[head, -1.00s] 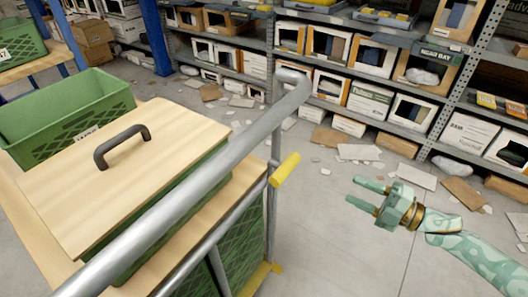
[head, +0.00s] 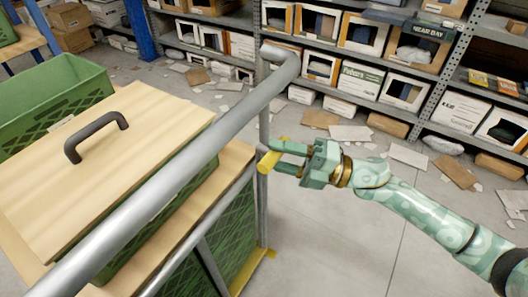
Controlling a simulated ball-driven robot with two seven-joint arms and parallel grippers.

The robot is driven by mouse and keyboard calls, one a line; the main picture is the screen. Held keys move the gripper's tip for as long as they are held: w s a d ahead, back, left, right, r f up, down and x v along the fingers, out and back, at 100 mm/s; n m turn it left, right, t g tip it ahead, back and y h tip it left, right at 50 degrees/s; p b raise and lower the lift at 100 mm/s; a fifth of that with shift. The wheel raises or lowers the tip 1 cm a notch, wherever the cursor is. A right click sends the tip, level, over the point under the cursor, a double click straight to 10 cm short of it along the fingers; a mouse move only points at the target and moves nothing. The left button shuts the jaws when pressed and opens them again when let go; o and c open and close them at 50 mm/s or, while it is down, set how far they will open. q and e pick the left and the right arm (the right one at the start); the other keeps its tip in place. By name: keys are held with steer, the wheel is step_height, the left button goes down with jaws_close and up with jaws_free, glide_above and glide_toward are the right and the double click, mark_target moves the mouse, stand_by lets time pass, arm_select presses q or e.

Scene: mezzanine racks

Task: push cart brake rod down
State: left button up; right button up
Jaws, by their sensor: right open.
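The cart's yellow brake rod (head: 268,160) juts out from the upright post at the cart's right corner, below the grey handle rail (head: 190,150). My right gripper (head: 276,157) comes in from the right with its two fingers apart, one above the other, at the rod's end. The fingertips overlap the rod in the picture; I cannot tell whether they touch it. The cart carries a green crate with a wooden lid (head: 150,110) and a black handle. My left gripper is not in view.
A second green crate (head: 50,90) stands at the left on the cart. A yellow piece (head: 255,268) sits low at the cart's corner. Metal racks with boxes (head: 375,90) line the back. Papers and cardboard litter the floor (head: 345,220), which is otherwise open at the right.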

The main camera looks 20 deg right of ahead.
mark_target(279, 156)
steer(key=shift+x, duration=1.2)
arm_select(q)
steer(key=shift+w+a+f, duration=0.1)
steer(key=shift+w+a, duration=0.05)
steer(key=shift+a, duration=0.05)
arm_select(e)
steer(key=shift+w+a+r, duration=0.1)
steer(key=shift+w+a, duration=0.05)
steer(key=shift+a, duration=0.15)
jaws_close()
arm_select(q)
steer(key=b, duration=0.1)
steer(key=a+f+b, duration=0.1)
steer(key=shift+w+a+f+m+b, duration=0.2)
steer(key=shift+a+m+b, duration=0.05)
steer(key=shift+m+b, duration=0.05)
arm_select(e)
step_height(279, 156, down, 6)
steer(key=shift+r, duration=0.2)
